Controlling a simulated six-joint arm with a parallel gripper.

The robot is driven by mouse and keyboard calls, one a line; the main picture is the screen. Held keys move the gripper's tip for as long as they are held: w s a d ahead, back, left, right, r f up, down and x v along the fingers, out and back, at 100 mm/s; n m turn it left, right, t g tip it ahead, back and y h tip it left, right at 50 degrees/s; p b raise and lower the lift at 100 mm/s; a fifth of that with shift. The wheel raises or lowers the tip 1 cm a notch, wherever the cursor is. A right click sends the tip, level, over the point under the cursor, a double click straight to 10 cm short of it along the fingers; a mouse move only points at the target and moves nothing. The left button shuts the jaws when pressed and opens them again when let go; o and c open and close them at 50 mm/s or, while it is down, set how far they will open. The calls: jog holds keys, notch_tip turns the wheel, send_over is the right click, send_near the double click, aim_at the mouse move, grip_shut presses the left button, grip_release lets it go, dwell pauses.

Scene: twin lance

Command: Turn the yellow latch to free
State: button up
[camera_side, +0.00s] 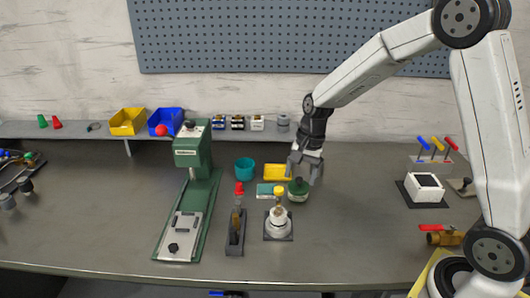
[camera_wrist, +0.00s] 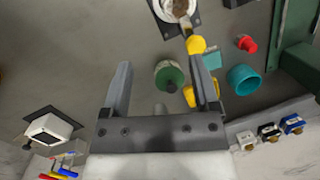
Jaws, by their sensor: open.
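A yellow knob (camera_side: 278,190) tops a white round fixture (camera_side: 278,222) on a dark square plate, right of centre on the bench. It looks like the yellow latch; its exact turn position is too small to tell. In the wrist view the yellow knob (camera_wrist: 196,44) shows beside the tip of my right-hand finger, with the fixture (camera_wrist: 174,9) at the top edge. My gripper (camera_side: 304,172) is open and empty, pointing down behind and right of the knob. In the wrist view, a green round object (camera_wrist: 169,76) shows between the fingers of my gripper (camera_wrist: 161,68).
A yellow tray (camera_side: 277,172), a teal cup (camera_side: 245,168) and a red-topped tool stand (camera_side: 236,232) are close by. A green press (camera_side: 190,190) stands left. Blue, yellow and red levers (camera_side: 437,146) stand at right, behind a white box (camera_side: 424,188).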

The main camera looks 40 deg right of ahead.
aim_at(279, 189)
jog(key=w+d+m+y, duration=0.2)
jog(key=w+m, duration=0.4)
jog(key=shift+w+d, duration=0.15)
jog(key=shift+d, duration=0.1)
jog(key=shift+f, duration=0.1)
jog(key=shift+x, duration=3.85)
grip_shut()
